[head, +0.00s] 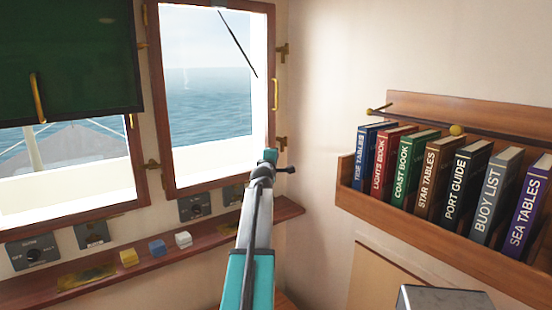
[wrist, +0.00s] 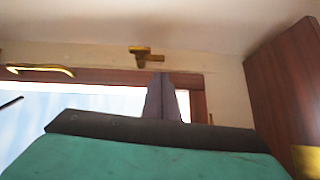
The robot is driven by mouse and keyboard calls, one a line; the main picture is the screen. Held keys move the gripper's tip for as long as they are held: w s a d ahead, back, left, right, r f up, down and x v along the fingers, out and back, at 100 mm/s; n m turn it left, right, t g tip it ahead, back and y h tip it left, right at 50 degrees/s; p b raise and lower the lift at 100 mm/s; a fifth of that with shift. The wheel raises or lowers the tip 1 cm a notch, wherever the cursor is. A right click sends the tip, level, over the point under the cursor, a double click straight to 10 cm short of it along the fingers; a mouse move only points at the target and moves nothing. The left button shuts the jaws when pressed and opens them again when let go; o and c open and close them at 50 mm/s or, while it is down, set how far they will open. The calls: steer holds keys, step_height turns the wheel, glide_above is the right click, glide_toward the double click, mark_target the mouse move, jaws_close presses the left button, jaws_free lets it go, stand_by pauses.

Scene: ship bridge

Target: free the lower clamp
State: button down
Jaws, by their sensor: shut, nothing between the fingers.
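The lower clamp (head: 281,143) is a small brass fitting on the right side of the open-looking right window's wooden frame (head: 268,110). It also shows in the wrist view (wrist: 147,54), with a plate and a short arm. My gripper (head: 290,169) is just below the clamp in the head view, its dark fingers pointing right. In the wrist view the fingers (wrist: 161,76) are together and empty, just below and right of the clamp in the picture. I see no contact; the depth gap is hard to judge.
An upper brass clamp (head: 282,50) and a brass handle (head: 276,93) are above on the same side. A wooden ledge (head: 210,228) with small coloured blocks runs below. A bookshelf (head: 440,230) stands at right. Clear wall lies between window and shelf.

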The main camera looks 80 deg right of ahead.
steer(key=shift+s+a+r+b, duration=0.1)
steer(key=shift+a+b, duration=0.1)
steer(key=shift+a, duration=1.25)
steer(key=shift+s+a+r+b, duration=0.1)
steer(key=shift+a+b, duration=0.05)
steer(key=shift+a, duration=1.25)
